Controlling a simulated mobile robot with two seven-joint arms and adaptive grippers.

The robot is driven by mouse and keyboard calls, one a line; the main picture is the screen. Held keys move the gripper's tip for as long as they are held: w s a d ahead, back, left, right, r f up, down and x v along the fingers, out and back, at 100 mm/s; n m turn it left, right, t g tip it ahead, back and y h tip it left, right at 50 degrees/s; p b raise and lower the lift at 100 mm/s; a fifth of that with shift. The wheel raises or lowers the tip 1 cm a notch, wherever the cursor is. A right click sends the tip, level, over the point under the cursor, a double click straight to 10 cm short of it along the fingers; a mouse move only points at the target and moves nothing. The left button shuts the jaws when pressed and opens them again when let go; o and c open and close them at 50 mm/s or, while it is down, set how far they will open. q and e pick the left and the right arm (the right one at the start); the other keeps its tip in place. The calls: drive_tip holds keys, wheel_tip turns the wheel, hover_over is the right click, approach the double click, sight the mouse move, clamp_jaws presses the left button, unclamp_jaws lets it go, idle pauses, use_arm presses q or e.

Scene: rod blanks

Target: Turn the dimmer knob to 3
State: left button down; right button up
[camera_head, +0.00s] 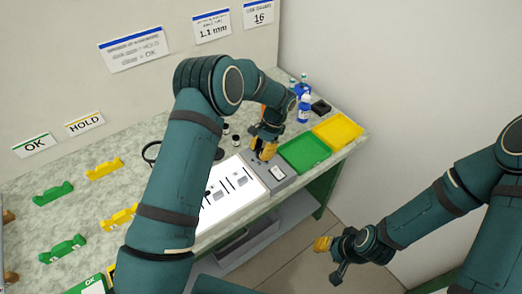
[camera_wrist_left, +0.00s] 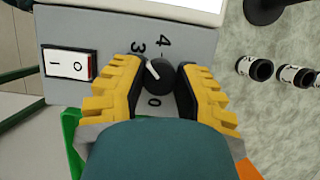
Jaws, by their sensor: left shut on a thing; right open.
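The dimmer knob (camera_wrist_left: 162,77) is dark and round, on a grey control box (camera_wrist_left: 105,22) printed with 0, 3 and 4. Its white pointer line slants up and left in the left wrist view, roughly toward the 3. My left gripper (camera_wrist_left: 160,72) has its yellow fingers on both sides of the knob and is shut on it. In the head view the left gripper (camera_head: 264,148) is over the grey box (camera_head: 286,184) beside the light panel, and the knob is hidden there. My right gripper (camera_head: 331,256) is open and empty, above the floor in front of the bench.
A red-and-white rocker switch (camera_wrist_left: 68,64) sits beside the knob. A lit white panel (camera_head: 240,205) with rods adjoins the box. A green tray (camera_head: 304,152) and a yellow tray (camera_head: 338,130) lie to the right. Blue bottles (camera_head: 304,108) stand behind.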

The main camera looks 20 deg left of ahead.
use_arm(q)
drive_tip(key=c, duration=0.6)
unclamp_jaws()
drive_tip(key=shift+s+f, duration=0.15)
drive_tip(key=v, duration=1.2)
